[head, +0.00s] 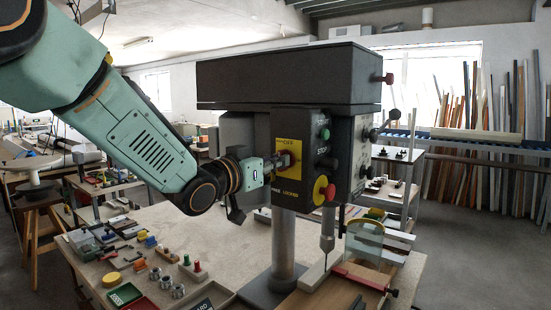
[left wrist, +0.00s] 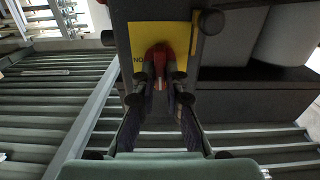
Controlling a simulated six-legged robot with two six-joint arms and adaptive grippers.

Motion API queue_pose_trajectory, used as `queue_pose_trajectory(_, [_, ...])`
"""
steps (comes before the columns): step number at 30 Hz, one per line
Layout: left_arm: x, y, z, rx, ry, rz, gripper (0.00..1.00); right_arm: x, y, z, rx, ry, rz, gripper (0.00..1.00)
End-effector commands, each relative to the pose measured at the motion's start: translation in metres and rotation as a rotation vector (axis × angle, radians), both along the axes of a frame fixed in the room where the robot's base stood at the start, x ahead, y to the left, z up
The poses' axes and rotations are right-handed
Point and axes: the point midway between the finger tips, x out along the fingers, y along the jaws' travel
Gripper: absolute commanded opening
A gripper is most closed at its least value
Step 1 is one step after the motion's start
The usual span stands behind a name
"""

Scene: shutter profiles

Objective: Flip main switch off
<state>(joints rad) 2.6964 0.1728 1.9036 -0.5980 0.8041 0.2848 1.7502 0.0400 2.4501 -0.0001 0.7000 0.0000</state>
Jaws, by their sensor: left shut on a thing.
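The main switch (head: 293,158) is a red handle on a yellow plate (head: 284,146) on the side of the drill press's dark control box. Dark lettering, seemingly OFF, is at the plate's upper part. The red handle (left wrist: 163,50) also shows in the left wrist view, with upside-down ON lettering on the plate at its left. My left gripper (head: 279,163) is shut on the handle, its dark fingers on both sides of it in the left wrist view (left wrist: 160,75). The fingers hide part of the handle, so its exact angle is hard to tell. My right gripper is not in view.
The drill press (head: 290,80) stands on the bench (head: 220,240). A red-and-yellow stop button (head: 324,190) and a green button (head: 324,134) are on its front, close to the gripper. Small parts and trays (head: 124,294) lie at the bench's left.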

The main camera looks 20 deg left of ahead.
Motion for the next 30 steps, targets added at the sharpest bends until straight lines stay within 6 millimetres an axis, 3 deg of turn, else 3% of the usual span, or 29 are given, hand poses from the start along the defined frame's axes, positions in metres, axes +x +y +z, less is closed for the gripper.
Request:
queue_pose_trajectory(4, [0.000,0.001,0.004,-0.005,-0.010,0.001,0.00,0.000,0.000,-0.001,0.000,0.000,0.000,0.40])
queue_pose_trajectory(5, [0.001,0.001,0.004,-0.005,-0.010,0.001,0.14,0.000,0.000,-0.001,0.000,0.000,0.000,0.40])
queue_pose_trajectory(12, [0.000,0.000,0.002,-0.002,-0.007,0.001,0.34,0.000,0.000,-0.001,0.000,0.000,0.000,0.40])
queue_pose_trajectory(23, [-0.004,0.002,0.002,-0.002,-0.006,0.001,0.34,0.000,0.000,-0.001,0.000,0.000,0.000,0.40])
queue_pose_trajectory(30, [-0.037,0.015,0.003,-0.008,-0.005,0.003,0.34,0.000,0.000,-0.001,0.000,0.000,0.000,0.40])
